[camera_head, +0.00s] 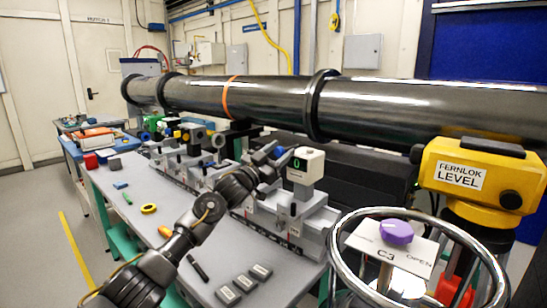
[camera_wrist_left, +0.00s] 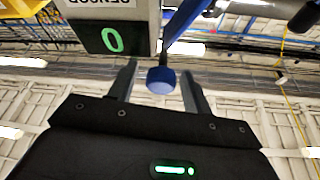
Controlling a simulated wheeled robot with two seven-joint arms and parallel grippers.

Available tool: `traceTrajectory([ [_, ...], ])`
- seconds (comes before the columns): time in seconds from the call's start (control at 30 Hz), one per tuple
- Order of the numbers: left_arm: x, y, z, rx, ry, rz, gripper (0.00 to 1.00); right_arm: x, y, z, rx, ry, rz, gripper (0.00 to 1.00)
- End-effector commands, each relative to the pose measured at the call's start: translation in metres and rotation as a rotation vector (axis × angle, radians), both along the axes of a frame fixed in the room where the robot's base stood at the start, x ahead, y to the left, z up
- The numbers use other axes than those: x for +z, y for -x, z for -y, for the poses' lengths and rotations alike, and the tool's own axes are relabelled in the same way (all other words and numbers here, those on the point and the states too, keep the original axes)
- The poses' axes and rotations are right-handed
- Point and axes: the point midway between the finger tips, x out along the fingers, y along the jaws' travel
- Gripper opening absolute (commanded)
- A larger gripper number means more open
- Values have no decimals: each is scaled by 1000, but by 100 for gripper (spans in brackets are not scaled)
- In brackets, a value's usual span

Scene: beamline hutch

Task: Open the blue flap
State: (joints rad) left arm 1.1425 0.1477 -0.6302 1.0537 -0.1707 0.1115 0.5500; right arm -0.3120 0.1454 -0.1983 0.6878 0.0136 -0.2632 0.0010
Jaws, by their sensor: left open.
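My left gripper (camera_head: 277,160) reaches in from the lower left, in front of a white sensor box (camera_head: 305,165) with a green 0. In the left wrist view the open fingers (camera_wrist_left: 158,92) stand on either side of a round blue knob (camera_wrist_left: 161,82). I cannot tell whether they touch it. A blue bar, apparently the blue flap (camera_wrist_left: 187,20), rises behind the knob, beside the sensor box (camera_wrist_left: 112,38). In the head view the blue part is small and partly hidden by the gripper. My right gripper is not in view.
A large dark pipe (camera_head: 270,98) runs behind the bench (camera_head: 125,180). A chrome handwheel (camera_head: 340,250) and a yellow level (camera_head: 470,175) stand at the right. Grey labelled blocks (camera_head: 245,282), a yellow ring (camera_head: 148,208) and a black marker (camera_head: 197,267) lie on the bench.

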Motion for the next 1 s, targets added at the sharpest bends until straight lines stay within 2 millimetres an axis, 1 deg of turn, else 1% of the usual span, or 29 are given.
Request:
traceTrajectory([
  [0.13,-9,10,-10,0,-1,-2,49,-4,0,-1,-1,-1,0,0],
  [0.23,-16,23,-21,1,-1,0,49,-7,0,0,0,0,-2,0],
  [0.5,-34,59,-52,1,-1,0,49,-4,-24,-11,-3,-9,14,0],
  [0.6,-39,67,-59,2,-1,-1,49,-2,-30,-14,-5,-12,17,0],
  [0.8,-41,74,-64,0,-1,-1,49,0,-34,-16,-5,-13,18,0],
  [1.0,-41,74,-65,0,-1,-1,49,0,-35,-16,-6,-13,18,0],
])
